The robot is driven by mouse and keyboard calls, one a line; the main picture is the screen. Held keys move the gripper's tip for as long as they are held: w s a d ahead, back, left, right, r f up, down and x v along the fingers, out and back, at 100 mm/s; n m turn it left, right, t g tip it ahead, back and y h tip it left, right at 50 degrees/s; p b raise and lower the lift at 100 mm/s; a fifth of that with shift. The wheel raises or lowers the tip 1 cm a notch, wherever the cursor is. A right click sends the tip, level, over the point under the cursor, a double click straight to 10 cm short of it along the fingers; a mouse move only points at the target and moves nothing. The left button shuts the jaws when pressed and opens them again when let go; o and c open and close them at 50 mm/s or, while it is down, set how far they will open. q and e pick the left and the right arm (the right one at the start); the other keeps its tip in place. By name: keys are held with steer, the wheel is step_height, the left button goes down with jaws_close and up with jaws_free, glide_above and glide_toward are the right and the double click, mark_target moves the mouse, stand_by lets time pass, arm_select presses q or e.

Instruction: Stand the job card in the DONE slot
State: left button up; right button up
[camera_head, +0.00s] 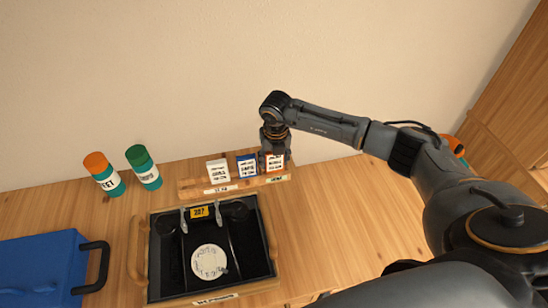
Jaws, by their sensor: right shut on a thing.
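A wooden card rack (197,189) stands against the back wall. It has a white label (220,189) at its left part and a green label (277,179) at its right part; the lettering is too small to read surely. A job card (275,162) with printed lines is at the right end of the rack, over the green label. My right gripper (272,157) is shut on this card from above and partly covers it. I cannot tell whether the card's lower edge rests in the slot. My left gripper is not in view.
A white card (217,171) and a blue-topped card (246,166) stand left in the rack. Two bottles (104,175) (143,167) and a blue box (40,265) are left. The table right of the tray is clear.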

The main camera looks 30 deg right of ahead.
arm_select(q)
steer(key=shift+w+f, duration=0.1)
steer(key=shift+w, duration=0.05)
arm_select(e)
steer(key=shift+f, duration=0.1)
steer(key=o, duration=0.7)
steer(key=shift+f, duration=0.1)
steer(key=shift+c, duration=0.2)
steer(key=shift+o, duration=0.8)
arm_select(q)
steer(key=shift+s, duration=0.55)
arm_select(e)
steer(key=shift+r, duration=0.6)
steer(key=r+b, duration=0.1)
steer(key=r, duration=0.2)
steer(key=r+b, duration=0.1)
steer(key=r, duration=0.2)
steer(key=s+r, duration=0.1)
steer(key=r, duration=0.2)
steer(key=shift+a+r+b, duration=0.15)
steer(key=shift+r+b, duration=0.15)
steer(key=shift+b, duration=0.1)
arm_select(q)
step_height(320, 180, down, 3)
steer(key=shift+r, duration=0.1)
arm_select(e)
steer(key=shift+s+r, duration=0.2)
steer(key=shift+r, duration=0.6)
